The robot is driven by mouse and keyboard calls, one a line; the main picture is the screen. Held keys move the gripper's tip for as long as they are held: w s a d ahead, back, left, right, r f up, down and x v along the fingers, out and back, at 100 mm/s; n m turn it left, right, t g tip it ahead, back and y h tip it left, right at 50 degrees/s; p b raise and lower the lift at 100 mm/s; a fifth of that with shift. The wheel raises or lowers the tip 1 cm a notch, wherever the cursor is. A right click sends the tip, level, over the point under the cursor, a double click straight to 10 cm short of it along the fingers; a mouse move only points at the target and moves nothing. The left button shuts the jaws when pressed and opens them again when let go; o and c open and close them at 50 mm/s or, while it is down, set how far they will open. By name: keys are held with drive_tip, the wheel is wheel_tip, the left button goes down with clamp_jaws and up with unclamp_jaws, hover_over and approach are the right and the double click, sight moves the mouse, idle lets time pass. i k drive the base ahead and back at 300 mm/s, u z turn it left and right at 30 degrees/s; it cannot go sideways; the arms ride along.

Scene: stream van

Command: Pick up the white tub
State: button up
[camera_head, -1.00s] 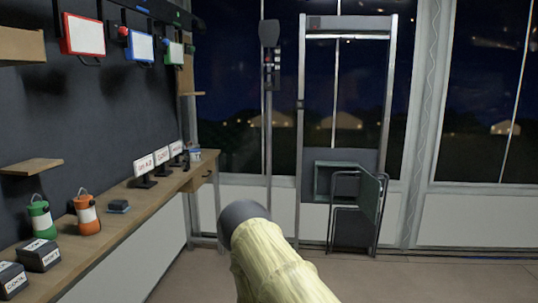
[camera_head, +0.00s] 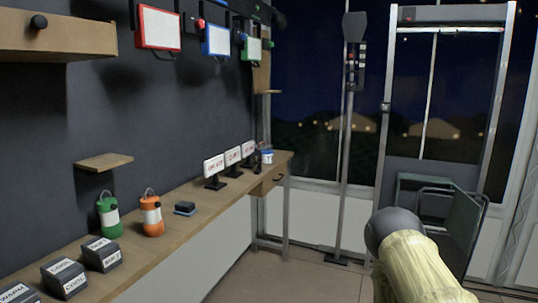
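A small white tub with a blue band or lid (camera_head: 267,157) appears to stand at the far end of the wooden counter (camera_head: 150,233), behind the row of small sign stands. It is small in the picture, so its details are hard to tell. Part of my own arm, a pale yellow sleeve with a dark rounded end, shows at the lower right, well apart from the counter. My gripper's fingers are not in view.
Sign stands (camera_head: 233,156), a dark blue block (camera_head: 184,208), an orange lantern (camera_head: 152,216), a green lantern (camera_head: 109,217) and dark labelled boxes (camera_head: 64,277) line the counter. A pole (camera_head: 346,150), a tall frame (camera_head: 385,120) and a folded chair (camera_head: 462,228) stand right. Floor between is clear.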

sight(267, 154)
drive_tip(key=i, duration=3.05)
drive_tip(key=u, duration=0.05)
